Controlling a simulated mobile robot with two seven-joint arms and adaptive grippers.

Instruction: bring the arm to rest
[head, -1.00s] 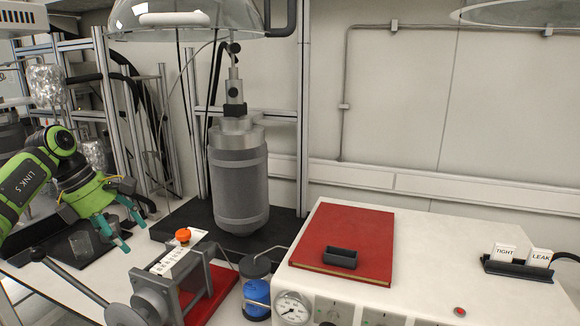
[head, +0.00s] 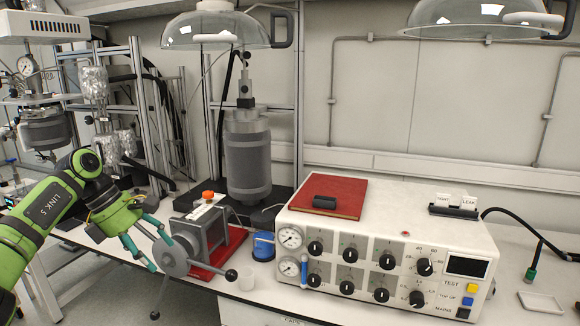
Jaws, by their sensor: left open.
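My left arm comes in from the left in the head view. Its green gripper (head: 150,246) has teal fingertips that stand apart, with nothing between them. It hangs over the front left of the bench, just left of a grey vise-like device (head: 201,238) with a round wheel and lever. In the picture a fingertip comes close to that wheel; I cannot tell whether they touch. My right gripper is not in view.
A white control box (head: 395,240) with knobs and gauges stands on the bench, a red book (head: 340,200) and a card holder on top. A grey reactor vessel (head: 247,165) stands behind. Glass domes (head: 222,28) hang above.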

